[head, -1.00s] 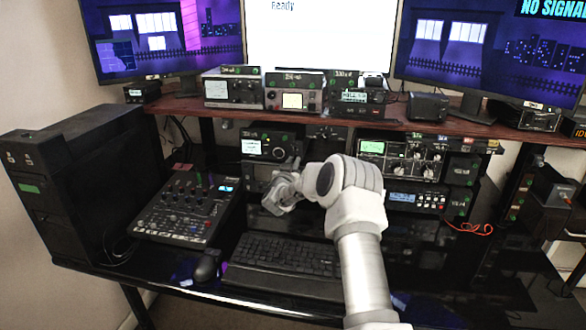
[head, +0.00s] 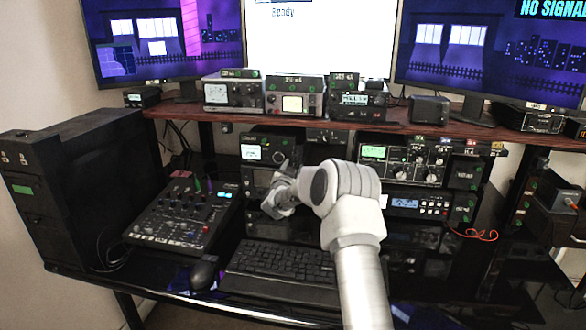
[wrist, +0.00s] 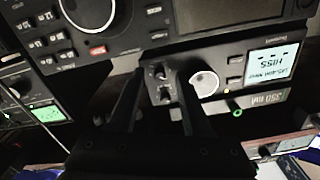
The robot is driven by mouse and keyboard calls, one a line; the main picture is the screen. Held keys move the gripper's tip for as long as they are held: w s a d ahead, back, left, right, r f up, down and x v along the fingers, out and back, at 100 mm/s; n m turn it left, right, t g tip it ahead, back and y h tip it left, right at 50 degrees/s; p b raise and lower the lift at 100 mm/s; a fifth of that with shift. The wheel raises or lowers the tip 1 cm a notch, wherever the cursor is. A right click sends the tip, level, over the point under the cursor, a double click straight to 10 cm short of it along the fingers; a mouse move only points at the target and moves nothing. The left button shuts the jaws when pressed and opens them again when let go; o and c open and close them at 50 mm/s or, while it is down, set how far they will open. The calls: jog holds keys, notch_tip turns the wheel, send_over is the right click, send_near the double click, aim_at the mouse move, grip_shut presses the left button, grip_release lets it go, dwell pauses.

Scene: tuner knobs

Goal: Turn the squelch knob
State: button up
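A black radio with a lit display (wrist: 270,66) and a large silver knob (wrist: 204,83) fills the middle of the wrist view, upside down. Two small knobs sit one beside the other, an upper one (wrist: 158,72) and a lower one (wrist: 165,93); their labels are unreadable, so I cannot tell which is squelch. My gripper (wrist: 160,76) is open, its dark fingers on either side of these small knobs, with no clear contact. In the head view the radio (head: 268,139) stands under the shelf, and my gripper (head: 285,172) is in front of its lower right part.
A wooden shelf (head: 300,115) with more radios runs just above. Another unit with a large dial (wrist: 88,8) adjoins the radio. A mixer (head: 187,222) lies left, a keyboard (head: 280,262) below, and a radio stack (head: 405,160) right.

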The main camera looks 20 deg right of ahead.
jog(key=p+v, duration=0.1)
jog(key=v, duration=1.6)
jog(key=shift+a, duration=0.2)
jog(key=shift+s, duration=0.15)
dwell(1.2)
jog(key=w+d+n+b, duration=0.1)
jog(key=w+d+b, duration=0.1)
jog(key=w+d, duration=0.1)
jog(key=w+d+n+b, duration=0.1)
jog(key=w+d, duration=0.2)
jog(key=w, duration=0.3)
jog(key=w+d+n+b, duration=0.1)
jog(key=w+d+b, duration=0.1)
jog(key=w+d, duration=0.2)
jog(key=shift+w+n+b, duration=0.3)
jog(key=shift+w, duration=0.45)
dwell(0.4)
grip_shut()
